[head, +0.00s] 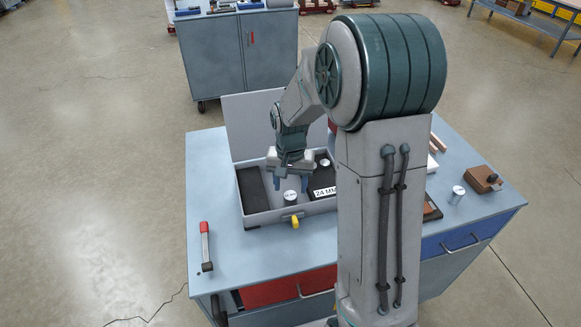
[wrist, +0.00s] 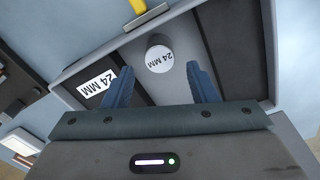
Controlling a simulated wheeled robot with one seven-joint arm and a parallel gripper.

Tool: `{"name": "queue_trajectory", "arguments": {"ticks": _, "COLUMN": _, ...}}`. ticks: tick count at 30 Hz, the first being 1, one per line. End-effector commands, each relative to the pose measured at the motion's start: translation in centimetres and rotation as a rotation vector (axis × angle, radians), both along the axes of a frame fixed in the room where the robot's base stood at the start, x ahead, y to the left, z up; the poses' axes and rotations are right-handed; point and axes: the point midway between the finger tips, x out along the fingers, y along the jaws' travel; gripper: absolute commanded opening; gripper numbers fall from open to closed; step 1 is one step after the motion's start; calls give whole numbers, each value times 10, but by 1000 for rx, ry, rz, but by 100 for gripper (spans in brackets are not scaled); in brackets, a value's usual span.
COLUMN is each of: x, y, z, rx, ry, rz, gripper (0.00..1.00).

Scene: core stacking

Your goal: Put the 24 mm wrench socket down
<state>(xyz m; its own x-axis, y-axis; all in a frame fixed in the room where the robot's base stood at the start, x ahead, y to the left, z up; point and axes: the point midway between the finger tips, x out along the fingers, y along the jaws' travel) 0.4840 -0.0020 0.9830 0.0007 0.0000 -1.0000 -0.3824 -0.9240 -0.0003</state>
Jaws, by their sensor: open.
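The 24 mm wrench socket (head: 290,196) is a short metal cylinder with a "24 MM" label on top. It stands upright inside the open grey case (head: 262,220), on bare floor between the dark foam pads, near the front wall. In the wrist view the socket (wrist: 159,58) shows ahead of and between the two blue fingers. My gripper (head: 291,183) is open and empty above the case; in the wrist view its fingertips (wrist: 160,82) are apart, clear of the socket. A "24 MM" label (head: 325,191) lies on the foam to the right.
The case lid (head: 258,124) stands raised at the back. A red-handled tool (head: 205,245) lies left on the table (head: 240,262). Another cylinder (head: 457,193) and a brown block (head: 482,178) stand at the right. A yellow latch (head: 295,222) is on the case front.

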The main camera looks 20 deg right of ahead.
Motion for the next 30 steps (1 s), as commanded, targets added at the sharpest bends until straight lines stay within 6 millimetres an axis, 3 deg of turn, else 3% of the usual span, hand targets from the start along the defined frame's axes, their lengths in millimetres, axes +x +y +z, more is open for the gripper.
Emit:
{"name": "queue_trajectory", "arguments": {"ticks": 6, "x": 0, "y": 0, "z": 47, "rx": -1, "ry": -4, "rz": 0, "gripper": 53}}
{"name": "queue_trajectory", "arguments": {"ticks": 14, "x": -1, "y": 0, "z": 74, "rx": 0, "ry": -3, "rz": 3, "gripper": 53}}
{"name": "queue_trajectory", "arguments": {"ticks": 17, "x": -11, "y": 0, "z": 84, "rx": -3, "ry": -18, "rz": 21, "gripper": 53}}
{"name": "queue_trajectory", "arguments": {"ticks": 20, "x": -31, "y": 1, "z": 98, "rx": -10, "ry": -49, "rz": 60, "gripper": 53}}
{"name": "queue_trajectory", "arguments": {"ticks": 24, "x": -72, "y": 2, "z": 119, "rx": -22, "ry": -109, "rz": 144, "gripper": 53}}
{"name": "queue_trajectory", "arguments": {"ticks": 30, "x": -133, "y": 2, "z": 134, "rx": -40, "ry": -193, "rz": 263, "gripper": 53}}
